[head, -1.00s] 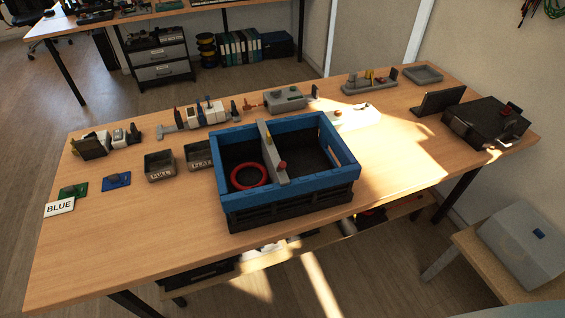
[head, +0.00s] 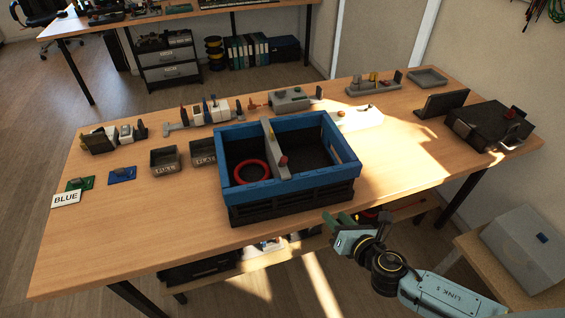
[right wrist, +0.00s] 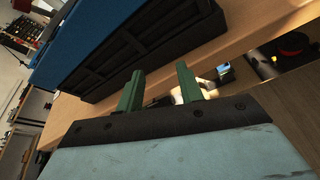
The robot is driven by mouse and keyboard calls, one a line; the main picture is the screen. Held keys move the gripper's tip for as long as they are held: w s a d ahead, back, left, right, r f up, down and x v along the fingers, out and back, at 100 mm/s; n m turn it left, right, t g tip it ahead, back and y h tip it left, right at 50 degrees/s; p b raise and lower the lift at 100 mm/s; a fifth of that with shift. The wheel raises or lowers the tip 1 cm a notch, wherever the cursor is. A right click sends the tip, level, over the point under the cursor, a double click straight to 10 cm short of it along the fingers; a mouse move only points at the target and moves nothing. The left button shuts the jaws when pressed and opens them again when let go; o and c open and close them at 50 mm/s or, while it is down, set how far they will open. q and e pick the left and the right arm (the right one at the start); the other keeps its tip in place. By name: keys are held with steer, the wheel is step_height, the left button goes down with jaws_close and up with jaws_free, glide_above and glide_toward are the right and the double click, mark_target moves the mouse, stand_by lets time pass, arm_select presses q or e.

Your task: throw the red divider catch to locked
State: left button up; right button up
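The red divider catch (head: 283,160) is a small red knob on top of the grey divider (head: 270,142). The divider spans the blue and black crate (head: 262,187) on the table. I cannot tell the catch's exact setting at this size. My right gripper (head: 337,218) is in front of the table's near edge, to the right of and nearer than the crate, apart from the catch. In the right wrist view its two green fingers (right wrist: 160,72) are spread with nothing between them, and the crate's dark side (right wrist: 150,52) shows beyond. My left gripper is not in view.
A red ring (head: 252,171) lies in the crate's left compartment. Small grey bins (head: 165,160) stand left of the crate, several devices behind it. A black box (head: 490,127) is at the table's right end. The tabletop right of the crate (head: 400,160) is clear.

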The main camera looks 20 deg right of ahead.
mark_target(286, 161)
steer(key=s+a+r+n+t+y, duration=0.1)
steer(key=a+r+n+t+y, duration=0.15)
steer(key=r+n, duration=0.35)
steer(key=a+r+n+t+y, duration=0.1)
steer(key=a+r+n+y, duration=0.2)
steer(key=r, duration=0.5)
steer(key=shift+g+h, duration=0.25)
steer(key=shift+h, duration=0.5)
steer(key=x, duration=0.6)
steer(key=a+p+x, duration=0.1)
steer(key=x, duration=0.6)
steer(key=shift+s+a+r, duration=0.1)
steer(key=shift+a+r, duration=0.05)
steer(key=shift+a, duration=0.1)
jaws_close()
